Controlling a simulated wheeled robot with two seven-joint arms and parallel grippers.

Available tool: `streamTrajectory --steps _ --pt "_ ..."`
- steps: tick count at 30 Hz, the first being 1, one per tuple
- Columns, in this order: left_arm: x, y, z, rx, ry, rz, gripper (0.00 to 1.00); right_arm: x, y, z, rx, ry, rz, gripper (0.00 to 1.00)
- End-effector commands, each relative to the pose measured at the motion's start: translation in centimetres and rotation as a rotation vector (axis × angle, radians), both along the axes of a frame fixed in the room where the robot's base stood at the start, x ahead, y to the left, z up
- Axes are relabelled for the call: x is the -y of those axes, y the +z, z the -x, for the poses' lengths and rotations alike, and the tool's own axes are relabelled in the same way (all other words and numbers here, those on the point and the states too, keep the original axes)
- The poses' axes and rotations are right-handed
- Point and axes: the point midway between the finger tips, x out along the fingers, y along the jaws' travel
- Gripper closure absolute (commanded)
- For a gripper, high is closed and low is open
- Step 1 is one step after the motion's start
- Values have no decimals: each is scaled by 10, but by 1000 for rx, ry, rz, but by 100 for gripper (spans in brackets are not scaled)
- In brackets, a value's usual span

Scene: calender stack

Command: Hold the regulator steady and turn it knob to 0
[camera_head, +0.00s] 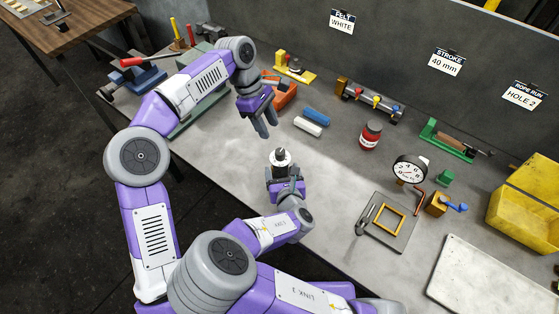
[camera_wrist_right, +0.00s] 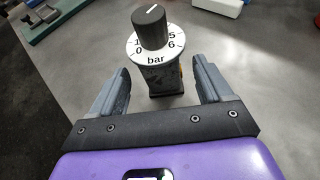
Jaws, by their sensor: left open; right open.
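The regulator (camera_head: 280,157) stands upright on the grey bench, in front of my right gripper (camera_head: 284,178). In the right wrist view the regulator's dark body (camera_wrist_right: 162,80) lies between the spread fingers, with gaps on both sides. Its white dial (camera_wrist_right: 160,57) reads "bar", with 0, 1, 5 and 6 visible; the middle numbers are hidden behind the knob. The black knob (camera_wrist_right: 151,28) has a white line on top, slanting away and slightly right. My right gripper is open around the body. My left gripper (camera_head: 265,128) is open and empty, above and behind the regulator, pointing down.
A blue cylinder (camera_head: 316,116) and a white one (camera_head: 307,126) lie behind. A red jar (camera_head: 370,135), a round gauge (camera_head: 409,169) and a plate with a yellow frame (camera_head: 387,222) stand to the right. Yellow bins (camera_head: 525,205) are far right. Bench around the regulator is clear.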

Motion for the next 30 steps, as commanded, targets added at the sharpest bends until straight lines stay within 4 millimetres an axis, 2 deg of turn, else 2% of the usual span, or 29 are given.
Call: streamTrajectory --steps 3,9,20,23,30 --pt "0 0 0 0 0 0 57 -3 -8 -18 -1 -2 -1 21" --pt "0 -1 0 0 0 -1 57 -6 -16 -39 -1 0 0 21" --pt "-1 -1 0 1 -1 -1 57 -7 -19 -45 -1 0 0 21" --pt "-1 -1 0 1 -1 -1 57 -7 -19 -44 -1 0 0 34" --pt "-1 -1 0 1 -1 -1 57 -7 -19 -44 -1 0 0 70"
